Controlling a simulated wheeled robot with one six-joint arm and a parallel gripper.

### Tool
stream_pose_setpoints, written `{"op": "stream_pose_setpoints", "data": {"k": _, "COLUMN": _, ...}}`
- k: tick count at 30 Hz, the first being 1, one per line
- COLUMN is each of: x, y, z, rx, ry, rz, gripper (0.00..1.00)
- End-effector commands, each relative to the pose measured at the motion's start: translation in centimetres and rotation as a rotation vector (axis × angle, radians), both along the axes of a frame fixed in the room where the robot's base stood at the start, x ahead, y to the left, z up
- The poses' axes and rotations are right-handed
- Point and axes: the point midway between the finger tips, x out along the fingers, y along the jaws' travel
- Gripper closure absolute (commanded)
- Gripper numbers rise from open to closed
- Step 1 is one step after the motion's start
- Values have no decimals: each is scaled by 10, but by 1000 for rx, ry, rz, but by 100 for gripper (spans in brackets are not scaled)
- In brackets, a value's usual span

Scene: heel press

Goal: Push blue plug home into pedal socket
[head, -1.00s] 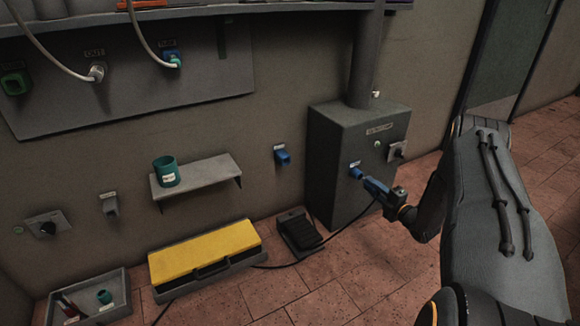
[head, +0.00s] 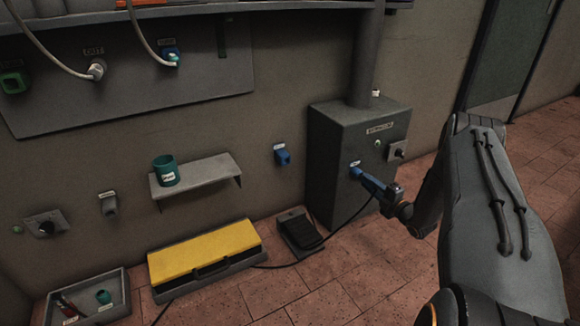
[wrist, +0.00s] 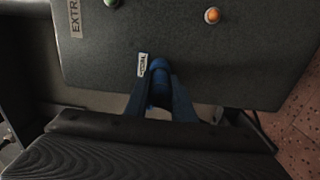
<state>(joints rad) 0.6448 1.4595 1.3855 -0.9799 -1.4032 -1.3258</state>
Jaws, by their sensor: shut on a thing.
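The blue plug (head: 355,171) is at the front face of the grey extractor box (head: 345,190), by a small white label. In the wrist view the blue plug (wrist: 159,80) points at the face just beside the label (wrist: 142,65). My gripper (head: 363,177) is shut on the plug, with a finger on either side of it in the wrist view (wrist: 160,95). The pedal socket is hidden behind the plug, so I cannot tell how deep the plug sits.
A foot pedal (head: 299,232) with a black cable lies on the floor left of the box. A yellow-topped case (head: 205,252) and a shelf with a green cup (head: 166,171) are further left.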

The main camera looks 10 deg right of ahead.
Motion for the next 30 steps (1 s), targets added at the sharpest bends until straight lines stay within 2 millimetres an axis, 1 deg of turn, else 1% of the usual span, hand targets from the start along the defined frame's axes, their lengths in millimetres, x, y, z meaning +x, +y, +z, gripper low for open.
{"op": "stream_pose_setpoints", "data": {"k": 19, "x": 12, "y": 4, "z": 0, "rx": 0, "ry": -1, "rz": 0, "gripper": 100}}
{"op": "stream_pose_setpoints", "data": {"k": 20, "x": 12, "y": 4, "z": 0, "rx": 0, "ry": -1, "rz": 0, "gripper": 76}}
{"op": "stream_pose_setpoints", "data": {"k": 21, "x": 12, "y": 4, "z": 0, "rx": 0, "ry": -1, "rz": 0, "gripper": 69}}
{"op": "stream_pose_setpoints", "data": {"k": 23, "x": 12, "y": 4, "z": 0, "rx": 0, "ry": -1, "rz": 0, "gripper": 59}}
{"op": "stream_pose_setpoints", "data": {"k": 24, "x": 11, "y": 4, "z": 0, "rx": 0, "ry": -1, "rz": 0, "gripper": 56}}
{"op": "stream_pose_setpoints", "data": {"k": 30, "x": 11, "y": 3, "z": 0, "rx": 0, "ry": 0, "rz": 0, "gripper": 56}}
